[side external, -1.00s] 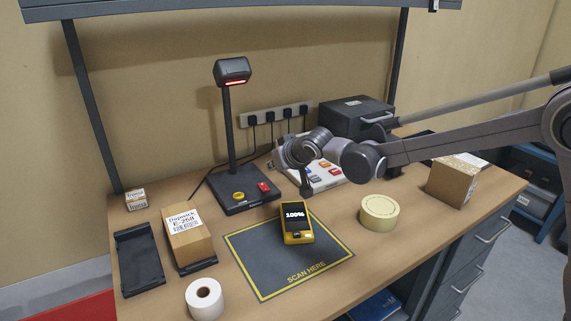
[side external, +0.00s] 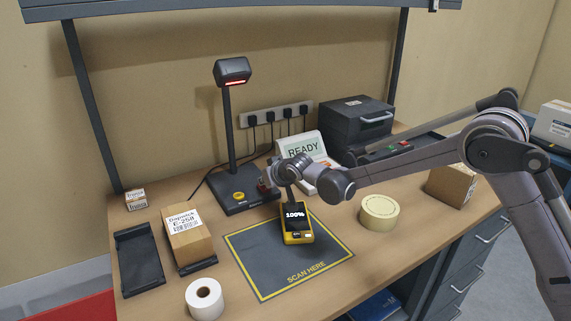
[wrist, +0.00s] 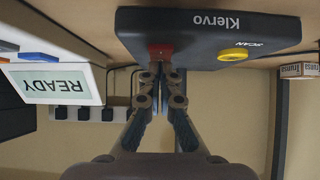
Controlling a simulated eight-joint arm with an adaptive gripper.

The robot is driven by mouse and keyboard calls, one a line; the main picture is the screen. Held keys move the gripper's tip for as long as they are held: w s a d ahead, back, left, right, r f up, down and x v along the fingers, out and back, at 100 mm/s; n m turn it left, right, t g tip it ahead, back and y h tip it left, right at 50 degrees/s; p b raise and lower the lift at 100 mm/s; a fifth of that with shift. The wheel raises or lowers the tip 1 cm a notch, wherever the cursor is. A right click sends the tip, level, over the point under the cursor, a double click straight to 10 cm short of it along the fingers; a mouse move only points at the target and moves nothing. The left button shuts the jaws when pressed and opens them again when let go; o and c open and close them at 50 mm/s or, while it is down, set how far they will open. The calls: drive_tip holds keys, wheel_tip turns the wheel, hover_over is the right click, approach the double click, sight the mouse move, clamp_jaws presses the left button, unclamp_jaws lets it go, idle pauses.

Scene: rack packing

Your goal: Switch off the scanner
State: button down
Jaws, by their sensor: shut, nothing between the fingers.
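The scanner is a black head (side external: 232,71) on a post, with a lit red strip on its underside. Its black base (side external: 236,202) carries a yellow button (side external: 239,196) and a red switch. In the wrist view, which looks upside down, the base (wrist: 205,38) reads "Klervo" and "SCAN" beside the yellow button (wrist: 233,55). The red switch (wrist: 160,51) is directly beyond my fingertips (wrist: 160,72). My gripper (side external: 266,182) is shut and empty at the base's right side. The fingertips are at or very near the switch; contact and switch position I cannot tell.
A white terminal (side external: 302,147) reading "READY" stands close to the right of my gripper. A yellow handheld device (side external: 296,226) showing 100% lies below it on the dark scan mat (side external: 262,262). A tape roll (side external: 379,212) and a label roll (side external: 204,299) stand nearby.

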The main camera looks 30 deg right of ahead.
drive_tip(key=shift+w+f, duration=0.1)
drive_tip(key=shift+f, duration=0.1)
idle(0.3)
drive_tip(key=shift+w, duration=0.1)
drive_tip(key=shift+w+r, duration=0.25)
drive_tip(key=shift+w, duration=0.4)
drive_tip(key=shift+r, duration=0.1)
